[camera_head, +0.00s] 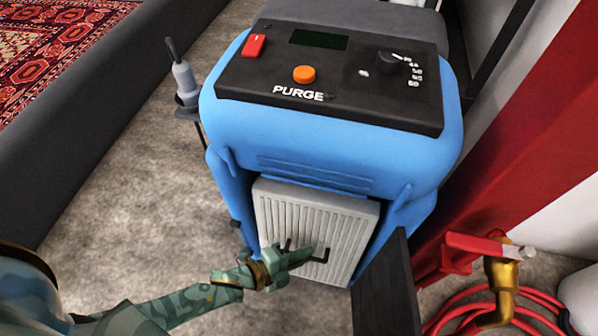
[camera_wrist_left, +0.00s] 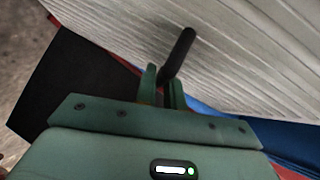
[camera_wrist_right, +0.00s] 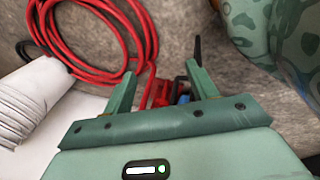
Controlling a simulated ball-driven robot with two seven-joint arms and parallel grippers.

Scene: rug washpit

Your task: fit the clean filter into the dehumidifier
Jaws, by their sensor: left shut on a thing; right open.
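The blue dehumidifier (camera_head: 300,148) stands upright on the floor, its black control panel (camera_head: 240,82) on top. A pale grey ribbed filter (camera_head: 325,215) stands at its front opening, with a dark gap along the filter's right edge. I cannot tell how deep the filter sits. My left gripper (camera_head: 302,256) is shut on the filter's dark handle (camera_head: 322,256). In the left wrist view the black handle (camera_wrist_left: 181,52) rises between the fingers (camera_wrist_left: 163,82). My right gripper (camera_wrist_right: 161,78) is open and empty in the right wrist view, and is not visible in the head view.
A black flat panel (camera_head: 387,290) juts forward at the opening's lower right. A brass tap (camera_head: 502,275) with a red lever and a coiled red hose (camera_head: 535,318) are at the right. A dark raised edge (camera_head: 90,115) borders a patterned rug (camera_head: 45,50) at left.

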